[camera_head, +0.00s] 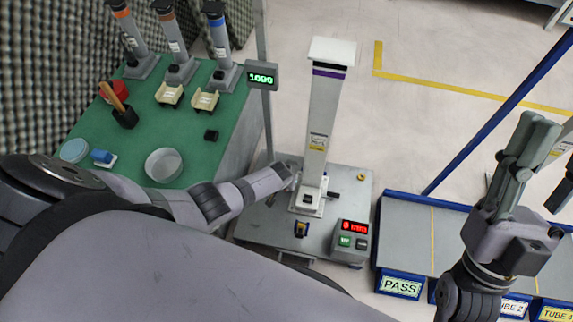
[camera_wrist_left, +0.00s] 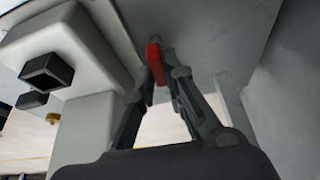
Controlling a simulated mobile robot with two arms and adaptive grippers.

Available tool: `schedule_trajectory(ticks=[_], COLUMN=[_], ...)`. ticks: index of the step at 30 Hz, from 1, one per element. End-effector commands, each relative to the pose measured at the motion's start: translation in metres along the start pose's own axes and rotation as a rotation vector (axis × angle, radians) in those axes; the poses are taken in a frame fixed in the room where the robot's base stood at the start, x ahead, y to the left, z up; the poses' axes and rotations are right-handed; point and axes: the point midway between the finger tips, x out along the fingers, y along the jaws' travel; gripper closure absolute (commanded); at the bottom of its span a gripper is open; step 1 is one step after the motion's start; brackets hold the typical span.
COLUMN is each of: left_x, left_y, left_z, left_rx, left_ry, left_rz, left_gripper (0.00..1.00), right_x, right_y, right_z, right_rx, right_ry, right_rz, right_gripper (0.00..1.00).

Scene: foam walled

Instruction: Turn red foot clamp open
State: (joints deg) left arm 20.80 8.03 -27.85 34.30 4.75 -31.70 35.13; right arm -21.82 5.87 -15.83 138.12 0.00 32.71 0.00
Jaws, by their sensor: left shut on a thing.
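The red foot clamp (camera_wrist_left: 155,64) shows in the left wrist view as a red lever beside the pale block at the foot of the column. My left gripper (camera_wrist_left: 164,72) has its two dark fingers around it, shut on it. In the head view my left gripper (camera_head: 290,177) reaches from the left to the foot of the tall pale column (camera_head: 318,130); the red clamp is hidden there. The column stands upright on a grey base plate (camera_head: 262,222). My right gripper (camera_head: 532,128) is raised at the right, away from the column; its finger gap is unclear.
Blue-edged bins, one marked PASS (camera_head: 401,287), lie right. A green table (camera_head: 205,135) with tools and dishes is left. Floor behind the column is clear.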

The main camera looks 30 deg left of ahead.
Motion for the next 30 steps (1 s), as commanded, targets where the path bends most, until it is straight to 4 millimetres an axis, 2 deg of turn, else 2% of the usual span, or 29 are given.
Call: schedule_trajectory(ticks=[7,20,21,30], left_x=[0.0003,0.0004,0.0004,0.0002], left_y=[0.0004,0.0002,0.0001,0.0], left_z=[0.0017,0.0008,0.0008,0.0], left_rx=[-0.05,-0.058,-0.058,-0.056], left_ry=[-0.003,-0.002,-0.002,0.0], left_rz=[-0.02,-0.022,-0.022,-0.022], left_gripper=[1.0,1.0,0.86,0.68], right_x=[0.0005,0.0004,0.0004,0.0005], right_y=[0.0008,0.0008,0.0008,0.0008], right_z=[0.0086,0.0096,0.0096,0.0094], right_rx=[-0.003,-0.003,-0.003,-0.002], right_ry=[-0.047,-0.052,-0.052,-0.051], right_rz=[0.001,0.001,0.001,0.001], right_gripper=[0.6,0.6,0.6,0.6])
